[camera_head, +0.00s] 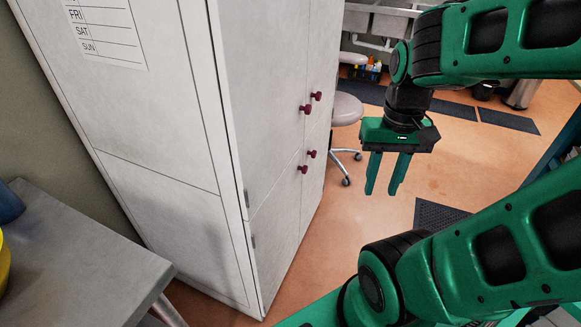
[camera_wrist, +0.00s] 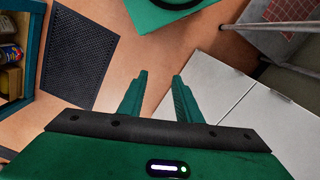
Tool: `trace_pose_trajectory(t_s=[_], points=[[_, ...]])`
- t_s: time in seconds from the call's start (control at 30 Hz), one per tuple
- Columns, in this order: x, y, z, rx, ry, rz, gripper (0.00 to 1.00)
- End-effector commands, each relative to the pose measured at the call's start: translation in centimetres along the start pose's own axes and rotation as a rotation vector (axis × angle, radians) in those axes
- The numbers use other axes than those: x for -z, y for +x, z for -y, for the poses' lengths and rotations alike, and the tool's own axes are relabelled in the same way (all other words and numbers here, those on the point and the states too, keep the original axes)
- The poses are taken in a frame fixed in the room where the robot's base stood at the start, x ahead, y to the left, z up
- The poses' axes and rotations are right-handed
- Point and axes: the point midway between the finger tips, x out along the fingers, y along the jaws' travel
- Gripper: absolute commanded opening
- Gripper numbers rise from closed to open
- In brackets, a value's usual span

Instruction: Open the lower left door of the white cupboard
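The white cupboard (camera_head: 110,100) stands at the left of the head view. Its front, seen at a steep angle, has upper and lower doors, all shut. The lower left door (camera_head: 274,222) has hinges on its near edge and a dark red knob (camera_head: 303,169) near its upper far corner. The lower right door's knob (camera_head: 312,154) is just beyond it. My gripper (camera_head: 383,190) points down, open and empty, to the right of the knobs and apart from the cupboard. In the wrist view its fingers (camera_wrist: 159,78) are spread, with white panels (camera_wrist: 207,88) at the right.
A round grey stool (camera_head: 346,109) stands behind the cupboard's far edge. A grey table (camera_head: 75,265) is at the lower left. Dark mats (camera_head: 432,214) lie on the orange floor. A teal shelf with cans (camera_wrist: 10,55) shows at the wrist view's left. Floor between gripper and cupboard is clear.

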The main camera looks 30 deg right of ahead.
Motion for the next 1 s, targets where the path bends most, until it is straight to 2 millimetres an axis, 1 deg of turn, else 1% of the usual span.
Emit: trace_pose_trajectory(t_s=[0.27,0.3,0.33,0.37,0.47,0.5,0.57,0.67,0.87,1.0], points=[[0.0,0.0,0.0,0.000,0.001,0.000,0.31],[0.0,0.0,0.0,0.000,0.001,0.000,0.41],[-0.2,-0.1,-0.2,0.001,0.001,-0.002,0.44],[-0.8,-0.4,-0.5,0.006,0.003,-0.008,0.44],[-0.4,-0.3,-0.5,0.005,0.021,-0.002,0.44],[0.1,-0.1,-0.3,0.004,0.032,0.005,0.44],[0.6,0.3,0.7,0.003,0.052,0.018,0.44],[2.4,1.3,1.4,0.009,0.102,0.047,0.44],[6.5,4.4,2.5,0.048,0.216,0.117,0.44],[9.0,7.2,3.2,0.097,0.301,0.175,0.44]])
